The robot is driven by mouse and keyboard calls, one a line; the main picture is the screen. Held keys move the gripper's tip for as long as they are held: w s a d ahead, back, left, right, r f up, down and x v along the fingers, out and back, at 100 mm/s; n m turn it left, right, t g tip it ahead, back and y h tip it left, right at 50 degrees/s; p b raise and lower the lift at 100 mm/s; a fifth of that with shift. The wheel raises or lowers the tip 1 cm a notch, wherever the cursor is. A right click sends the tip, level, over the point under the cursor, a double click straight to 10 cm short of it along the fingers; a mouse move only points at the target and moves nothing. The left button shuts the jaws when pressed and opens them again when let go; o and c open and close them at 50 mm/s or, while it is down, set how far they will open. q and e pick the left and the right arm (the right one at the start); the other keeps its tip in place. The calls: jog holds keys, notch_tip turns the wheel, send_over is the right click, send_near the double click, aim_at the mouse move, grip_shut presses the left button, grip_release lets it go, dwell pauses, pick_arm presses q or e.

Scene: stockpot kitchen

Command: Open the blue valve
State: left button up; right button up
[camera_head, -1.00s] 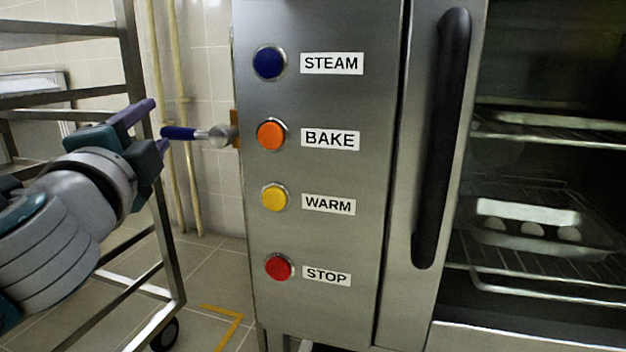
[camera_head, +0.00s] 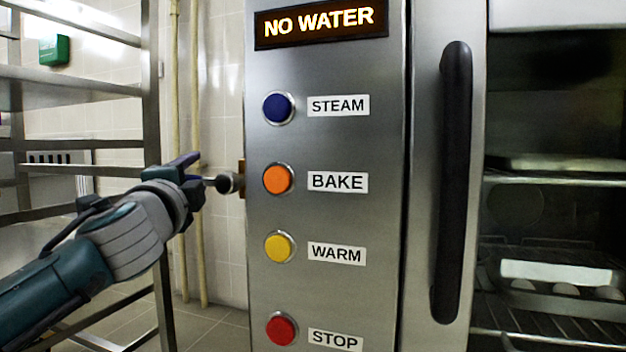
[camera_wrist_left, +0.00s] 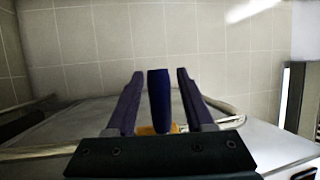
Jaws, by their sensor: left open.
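The blue valve's lever (camera_wrist_left: 159,100) stands between the two purple fingers of my left gripper in the left wrist view, with a gap on each side. In the head view the valve's round metal body (camera_head: 229,182) shows at the left side of the oven, and the gripper hides most of its lever. My left gripper (camera_head: 194,172) is open around the lever and not closed on it. My right gripper is not in view.
The steel oven panel (camera_head: 375,230) has STEAM, BAKE, WARM and STOP buttons under a lit NO WATER sign (camera_head: 320,22). A black door handle (camera_head: 455,180) is to the right. A metal rack (camera_head: 150,110) stands left, and pipes (camera_head: 197,100) run up the tiled wall.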

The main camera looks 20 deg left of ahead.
pick_arm(q)
jog(key=shift+w, duration=0.1)
jog(key=shift+c, duration=0.4)
grip_shut()
dwell(1.0)
